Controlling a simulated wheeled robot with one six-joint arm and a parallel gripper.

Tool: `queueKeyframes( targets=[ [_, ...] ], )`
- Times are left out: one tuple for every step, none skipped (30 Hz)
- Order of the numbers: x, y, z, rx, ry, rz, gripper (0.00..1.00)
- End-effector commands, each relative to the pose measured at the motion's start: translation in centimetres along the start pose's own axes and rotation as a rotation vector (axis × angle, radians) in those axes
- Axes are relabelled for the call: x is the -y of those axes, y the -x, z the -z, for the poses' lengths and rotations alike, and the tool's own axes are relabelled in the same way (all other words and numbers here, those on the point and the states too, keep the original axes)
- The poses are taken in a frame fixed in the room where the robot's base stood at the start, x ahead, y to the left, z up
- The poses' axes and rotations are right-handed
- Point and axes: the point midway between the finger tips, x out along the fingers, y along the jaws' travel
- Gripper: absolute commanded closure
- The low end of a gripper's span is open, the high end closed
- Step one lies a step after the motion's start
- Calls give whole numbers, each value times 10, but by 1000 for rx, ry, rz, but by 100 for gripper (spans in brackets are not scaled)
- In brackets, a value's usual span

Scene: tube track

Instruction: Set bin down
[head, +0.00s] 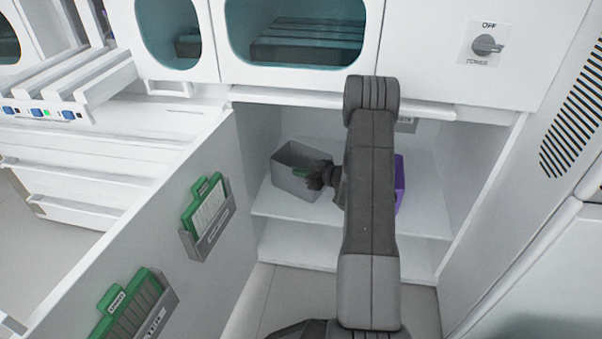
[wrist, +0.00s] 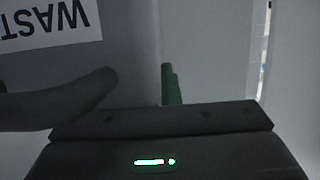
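A grey open bin (head: 294,187) is at the left of the shelf inside the open cabinet. Its base looks on or very close to the shelf; I cannot tell if they touch. My gripper (head: 315,176) is at the bin's right rim, and its dark fingers overlap the rim. In the wrist view, one dark finger (wrist: 75,95) lies across a grey wall with an upside-down "WAST" label (wrist: 50,22); the other finger is not distinct. A green piece (wrist: 172,85) shows beyond the gripper body. Whether the fingers grip the rim is unclear.
The cabinet shelf (head: 425,215) has some bare room at the right. A purple bin (head: 400,183) stands there, mostly hidden behind my arm. The open door (head: 150,240) with green folders (head: 207,208) bounds the left; the cabinet's right wall (head: 480,180) bounds the other side.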

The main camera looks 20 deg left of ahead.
Motion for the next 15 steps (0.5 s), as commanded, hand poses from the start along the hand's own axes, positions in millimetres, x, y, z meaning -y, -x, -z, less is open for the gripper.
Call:
queueKeyframes(
  targets=[
    [0,-1,-3,-1,0,0,100],
    [0,0,-2,0,0,0,91],
    [0,0,-2,0,0,0,83],
    [0,0,-2,0,0,0,77],
    [0,0,-1,0,0,0,75],
    [0,0,-1,0,0,0,75],
    [0,0,-1,0,0,0,75],
    [0,0,-1,0,0,0,75],
    [0,0,-1,0,0,0,75],
    [0,0,-1,0,0,0,75],
    [0,0,-1,0,0,0,75],
    [0,0,-1,0,0,0,75],
    [0,0,0,0,0,0,75],
    [0,0,1,0,0,0,75],
    [0,1,4,0,1,0,75]
  ],
)
